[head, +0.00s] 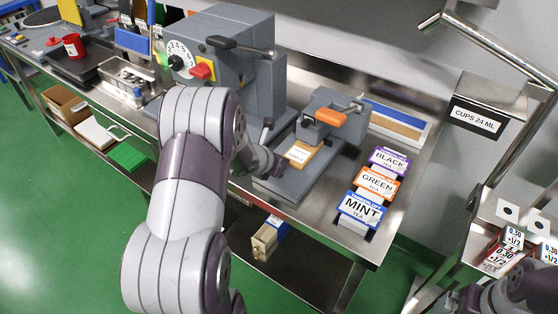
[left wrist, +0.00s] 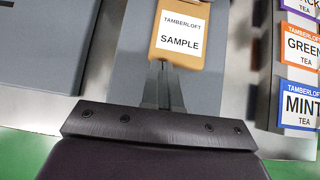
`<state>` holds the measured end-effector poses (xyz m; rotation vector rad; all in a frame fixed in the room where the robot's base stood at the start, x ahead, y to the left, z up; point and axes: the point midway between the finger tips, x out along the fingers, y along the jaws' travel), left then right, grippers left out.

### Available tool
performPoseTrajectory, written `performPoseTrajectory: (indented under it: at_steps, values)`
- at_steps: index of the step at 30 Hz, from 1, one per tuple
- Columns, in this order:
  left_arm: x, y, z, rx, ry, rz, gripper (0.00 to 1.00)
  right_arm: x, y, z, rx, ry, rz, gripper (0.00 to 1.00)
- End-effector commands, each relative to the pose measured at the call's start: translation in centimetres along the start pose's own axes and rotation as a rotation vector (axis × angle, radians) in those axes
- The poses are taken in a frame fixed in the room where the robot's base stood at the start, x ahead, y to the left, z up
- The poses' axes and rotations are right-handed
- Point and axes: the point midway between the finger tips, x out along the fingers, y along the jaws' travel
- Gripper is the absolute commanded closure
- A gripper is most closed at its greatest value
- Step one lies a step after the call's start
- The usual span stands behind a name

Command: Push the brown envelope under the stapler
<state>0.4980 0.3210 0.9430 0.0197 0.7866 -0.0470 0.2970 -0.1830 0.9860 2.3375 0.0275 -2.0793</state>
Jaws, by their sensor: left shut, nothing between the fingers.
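The brown envelope (head: 298,155) lies on the grey base plate (head: 277,187) of the stapler, with its far part at the stapler's front. The stapler (head: 330,117) is grey with an orange lever. In the left wrist view the envelope (left wrist: 193,50) carries a white label reading "TAMBERLOFT SAMPLE". My left gripper (head: 278,166) is shut and empty, low over the plate at the envelope's near edge. In the left wrist view its fingertips (left wrist: 161,68) are at that edge; I cannot tell whether they touch. The right gripper is not clearly seen; part of my right arm shows at the lower right.
Black, green and mint tea boxes (head: 362,208) stand right of the stapler. A large grey machine (head: 222,60) with a dial stands to the left. A rack of blue and brown packets (head: 397,122) is behind. The bench's front edge is close to my left arm.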

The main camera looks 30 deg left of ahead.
Motion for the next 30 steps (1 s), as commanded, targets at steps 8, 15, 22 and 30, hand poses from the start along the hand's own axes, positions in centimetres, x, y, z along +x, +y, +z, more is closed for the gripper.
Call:
performPoseTrajectory:
  at_steps: [8,15,22,30]
  values:
    - [0.4,0.0,0.3,0.0,0.0,-0.001,1.0,0.2,0.0,0.0,0.0,0.0,0.0,0.0]
    - [2.0,0.0,2.0,0.0,-0.001,0.0,1.0,0.6,0.0,0.1,0.0,0.0,0.0,0.0]
    - [1.9,0.0,2.1,0.0,-0.003,0.0,1.0,0.6,0.0,0.1,0.0,0.0,0.0,0.0]
    - [2.3,-0.3,2.2,0.002,-0.003,-0.002,1.0,0.8,0.0,0.1,0.0,0.0,0.0,0.0]
